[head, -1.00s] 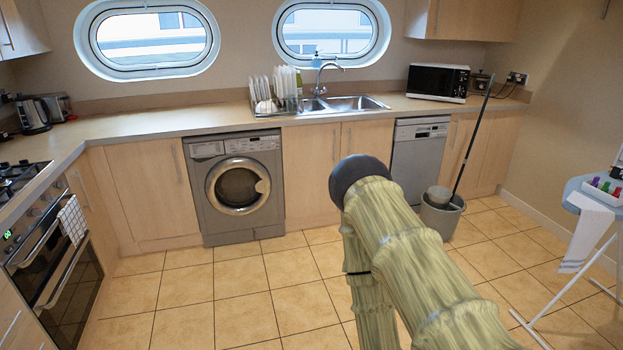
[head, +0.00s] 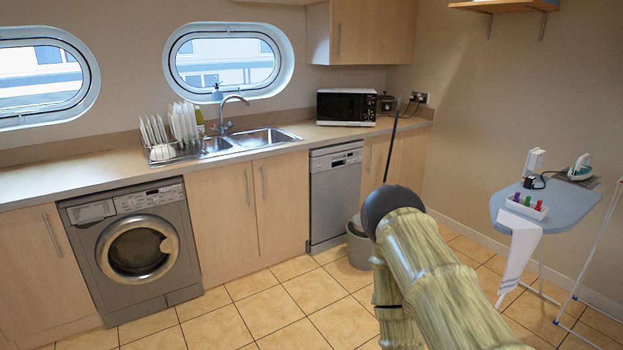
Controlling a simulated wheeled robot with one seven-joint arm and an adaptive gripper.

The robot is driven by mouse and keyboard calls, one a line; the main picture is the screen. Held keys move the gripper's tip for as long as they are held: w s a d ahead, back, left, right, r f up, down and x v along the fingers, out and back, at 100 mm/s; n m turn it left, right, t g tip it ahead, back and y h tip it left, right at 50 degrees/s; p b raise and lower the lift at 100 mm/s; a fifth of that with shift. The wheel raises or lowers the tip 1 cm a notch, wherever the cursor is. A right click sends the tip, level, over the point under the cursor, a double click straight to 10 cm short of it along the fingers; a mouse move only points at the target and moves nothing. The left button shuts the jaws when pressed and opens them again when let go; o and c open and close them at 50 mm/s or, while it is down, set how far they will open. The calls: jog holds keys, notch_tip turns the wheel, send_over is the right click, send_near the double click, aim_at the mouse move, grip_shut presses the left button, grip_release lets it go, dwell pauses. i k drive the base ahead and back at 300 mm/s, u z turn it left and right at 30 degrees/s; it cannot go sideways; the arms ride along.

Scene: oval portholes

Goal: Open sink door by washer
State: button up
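The washer (head: 138,247) is a grey front-loader under the counter at the left. Right beside it, under the sink (head: 240,141), is a pair of pale wood doors. The left sink door (head: 222,218) adjoins the washer and has a vertical handle (head: 254,194) near its upper right edge. The right sink door (head: 283,203) has its handle near its upper left edge. Both doors look closed. My arm rises from the lower right, in front of the floor and bucket. My gripper cannot be seen in this view.
A grey dishwasher (head: 335,195) stands right of the sink doors. A bucket (head: 359,245) with a mop stands beyond my arm. An ironing board (head: 560,205) stands at the right. The tiled floor (head: 262,308) before the sink doors is clear.

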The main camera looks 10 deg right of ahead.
aim_at(221, 200)
jog(key=z, duration=0.35)
jog(key=i, duration=1.95)
jog(key=u, duration=1)
jog(key=i, duration=1)
jog(key=u, duration=0.55)
